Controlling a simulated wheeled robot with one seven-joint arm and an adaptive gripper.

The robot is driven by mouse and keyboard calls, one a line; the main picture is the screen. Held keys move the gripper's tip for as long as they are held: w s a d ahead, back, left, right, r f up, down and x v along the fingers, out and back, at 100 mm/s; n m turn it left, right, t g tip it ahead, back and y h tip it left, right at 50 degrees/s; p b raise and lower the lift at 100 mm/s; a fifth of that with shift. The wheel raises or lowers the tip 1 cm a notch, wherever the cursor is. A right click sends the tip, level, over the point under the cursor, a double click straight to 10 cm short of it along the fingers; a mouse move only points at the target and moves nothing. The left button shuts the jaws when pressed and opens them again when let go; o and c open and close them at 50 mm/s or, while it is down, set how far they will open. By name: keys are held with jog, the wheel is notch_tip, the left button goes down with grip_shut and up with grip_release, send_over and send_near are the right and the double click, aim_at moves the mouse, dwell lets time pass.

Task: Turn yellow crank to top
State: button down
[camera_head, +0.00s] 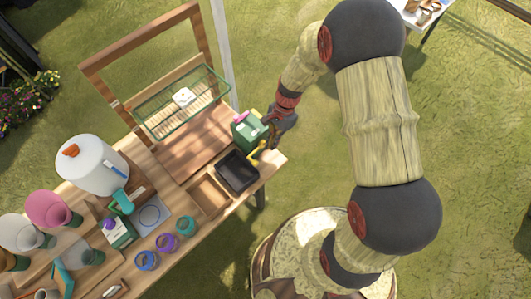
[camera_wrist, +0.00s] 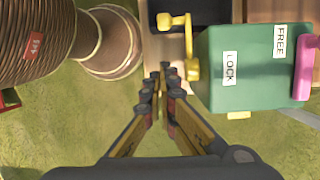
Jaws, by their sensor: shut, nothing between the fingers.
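A green box (camera_wrist: 222,95) has labels reading LOCK and FREE and a pink lever (camera_wrist: 304,68). The yellow crank (camera_wrist: 190,45) is on the box's left side in the wrist view; its arm runs up the picture to a knob. In the head view the green box (camera_head: 246,137) stands at the table's right end, with the yellow crank (camera_head: 257,157) low beside it, partly hidden. My gripper (camera_wrist: 165,72) is shut and empty, its tips just left of and below the crank, apart from it as far as I can tell. It also shows in the head view (camera_head: 284,118), right of the box.
A black tray (camera_head: 237,173) and a wooden tray (camera_head: 208,194) lie near the box. A green wire rack (camera_head: 180,103) stands behind. A white dispenser (camera_head: 90,165), cups and colored rings fill the table's left.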

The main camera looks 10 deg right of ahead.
jog(key=b+x, duration=0.1)
jog(key=x, duration=0.8)
jog(key=shift+s+f, duration=0.1)
jog(key=shift+f, duration=0.1)
jog(key=r, duration=0.1)
jog(key=a+r, duration=0.1)
jog(key=shift+s+a+r+p, duration=0.35)
jog(key=shift+s+r, duration=0.05)
jog(key=shift+a+r, duration=0.2)
jog(key=shift+r, duration=0.05)
jog(key=shift+s, duration=0.1)
jog(key=shift+r+g+y+b, duration=0.2)
jog(key=shift+g+y+b, duration=0.2)
jog(key=shift+y, duration=0.2)
jog(key=shift+r+p, duration=0.3)
jog(key=shift+f, duration=0.1)
